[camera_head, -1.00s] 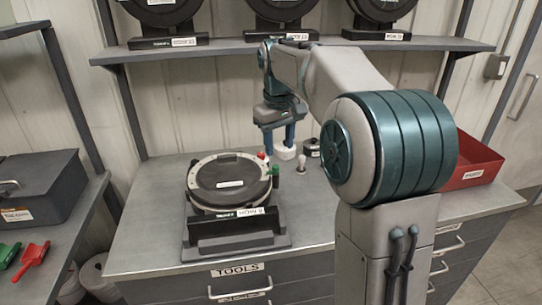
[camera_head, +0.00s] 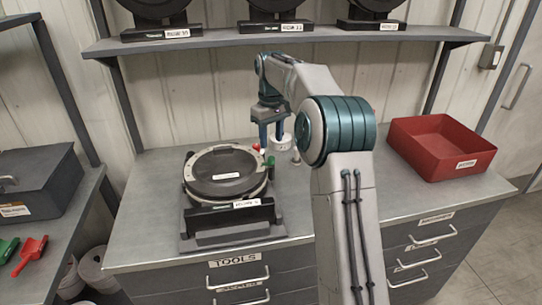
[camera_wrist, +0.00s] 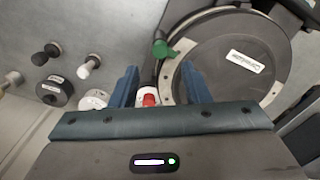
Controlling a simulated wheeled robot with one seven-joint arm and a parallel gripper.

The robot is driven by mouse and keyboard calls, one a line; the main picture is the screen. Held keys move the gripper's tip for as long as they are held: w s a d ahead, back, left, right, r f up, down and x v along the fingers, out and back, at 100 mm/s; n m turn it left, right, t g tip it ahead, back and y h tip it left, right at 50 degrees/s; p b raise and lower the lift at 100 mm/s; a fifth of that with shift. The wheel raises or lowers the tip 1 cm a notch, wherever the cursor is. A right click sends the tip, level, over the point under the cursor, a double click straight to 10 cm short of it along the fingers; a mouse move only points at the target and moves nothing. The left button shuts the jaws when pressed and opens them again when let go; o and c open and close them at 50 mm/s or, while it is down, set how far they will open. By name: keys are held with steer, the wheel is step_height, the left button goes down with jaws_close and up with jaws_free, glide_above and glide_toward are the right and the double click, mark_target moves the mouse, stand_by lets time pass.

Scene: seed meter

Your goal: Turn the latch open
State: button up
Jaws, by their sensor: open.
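The seed meter (camera_head: 206,188), a round dark housing with a pale rim, sits in a black stand on the bench. A red knob (camera_head: 256,147) is at its far rim, with a green handle (camera_head: 271,161) beside it; which is the latch I cannot tell for sure. My gripper (camera_head: 270,138) is open, pointing down over the far right rim. In the wrist view the red knob (camera_wrist: 150,97) shows between my two blue fingers (camera_wrist: 158,80), apparently untouched. The green handle (camera_wrist: 160,47) is just past the fingertips. The fingers hide part of the rim.
A white cylinder (camera_wrist: 95,100), a dark labelled cylinder (camera_wrist: 55,91) and small knobbed pegs (camera_wrist: 88,66) stand beside the meter. A red bin (camera_head: 440,148) is at the bench's right. A shelf (camera_head: 210,44) with more meters hangs above. The bench's front left is clear.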

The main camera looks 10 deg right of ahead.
mark_target(271, 158)
step_height(271, 158, down, 7)
steer(key=shift+r, duration=0.15)
jaws_close()
